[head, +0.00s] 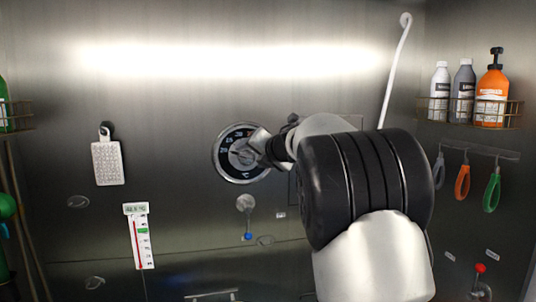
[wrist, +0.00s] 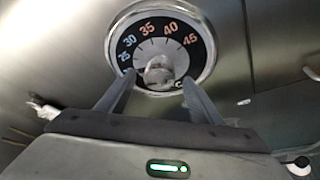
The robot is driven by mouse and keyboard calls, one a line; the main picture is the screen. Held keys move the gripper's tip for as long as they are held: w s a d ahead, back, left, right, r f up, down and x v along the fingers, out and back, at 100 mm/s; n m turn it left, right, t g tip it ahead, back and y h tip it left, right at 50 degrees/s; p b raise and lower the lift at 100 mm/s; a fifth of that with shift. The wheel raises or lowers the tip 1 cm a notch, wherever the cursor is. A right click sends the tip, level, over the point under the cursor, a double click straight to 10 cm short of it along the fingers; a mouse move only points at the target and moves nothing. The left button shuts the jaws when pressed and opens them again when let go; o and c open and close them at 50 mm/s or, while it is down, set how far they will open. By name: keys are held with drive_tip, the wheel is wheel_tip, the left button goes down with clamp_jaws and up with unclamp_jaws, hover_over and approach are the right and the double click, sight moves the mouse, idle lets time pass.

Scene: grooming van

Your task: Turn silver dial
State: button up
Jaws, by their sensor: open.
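The silver dial (wrist: 158,72) is a round knob at the centre of a black ring with orange and white numbers, set in a silver rim on the metal wall. In the head view the dial's ring (head: 223,152) shows left of my arm, which hides part of its right side. My gripper (wrist: 157,88) is open in the wrist view, with one finger to the left and one to the right of the knob's lower part. I cannot tell whether either finger touches the knob. In the head view my gripper (head: 262,146) is at the dial's right side.
A thermometer strip (head: 141,238) and a small blue-tipped valve (head: 247,220) are on the wall below. A white brush pad (head: 107,163) hangs at left. A wire shelf (head: 440,112) with bottles and coloured loops (head: 462,184) are on the right wall.

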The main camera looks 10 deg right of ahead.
drive_tip(key=v, duration=1.5)
drive_tip(key=shift+b, duration=0.4)
drive_tip(key=shift+w, duration=0.1)
